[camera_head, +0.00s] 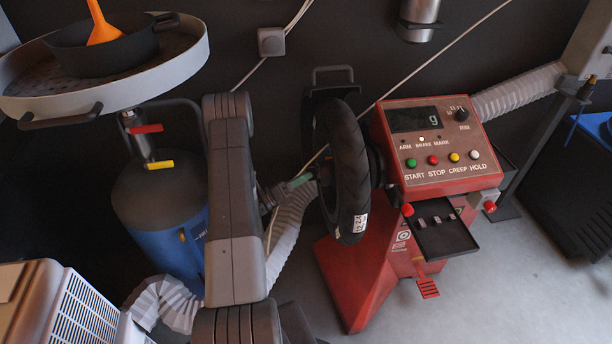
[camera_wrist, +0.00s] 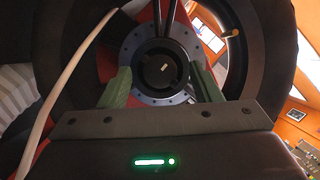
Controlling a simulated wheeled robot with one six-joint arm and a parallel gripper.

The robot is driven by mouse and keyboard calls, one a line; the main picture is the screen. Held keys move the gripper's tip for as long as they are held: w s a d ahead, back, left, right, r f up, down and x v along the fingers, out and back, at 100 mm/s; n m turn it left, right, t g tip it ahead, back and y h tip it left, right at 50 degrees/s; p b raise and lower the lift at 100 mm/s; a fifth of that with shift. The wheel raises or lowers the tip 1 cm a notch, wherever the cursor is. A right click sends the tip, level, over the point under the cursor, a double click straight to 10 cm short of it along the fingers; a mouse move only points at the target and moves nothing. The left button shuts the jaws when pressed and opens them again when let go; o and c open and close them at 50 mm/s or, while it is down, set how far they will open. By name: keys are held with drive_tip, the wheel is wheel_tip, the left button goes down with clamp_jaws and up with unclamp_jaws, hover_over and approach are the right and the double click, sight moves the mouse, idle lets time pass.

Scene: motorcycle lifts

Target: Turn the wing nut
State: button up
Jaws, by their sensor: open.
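The wheel (camera_head: 350,175), with a black tyre, is mounted upright on the left side of the red balancing machine (camera_head: 350,275). In the wrist view, the tyre (camera_wrist: 62,75) surrounds a grey bolted flange (camera_wrist: 135,48) and a dark round hub piece (camera_wrist: 148,68) with a small light centre. This piece may be the wing nut; I cannot make out wings on it. My gripper (camera_head: 303,181) is at the wheel's left face. In the wrist view, my gripper's green fingers (camera_wrist: 163,82) are open, one on each side of the hub piece. I cannot tell whether they touch it.
The control panel (camera_head: 437,150) and small black tray (camera_head: 443,236) are on the machine's right. A blue tank (camera_head: 170,235) under a round pan (camera_head: 170,70) stands left of my arm. A ribbed white hose (camera_head: 290,225) runs behind my arm. A pale cable (camera_wrist: 75,75) crosses the wrist view's left.

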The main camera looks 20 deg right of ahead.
drive_tip(key=shift+x, duration=0.75)
drive_tip(key=c, duration=1)
drive_tip(key=shift+f, duration=0.1)
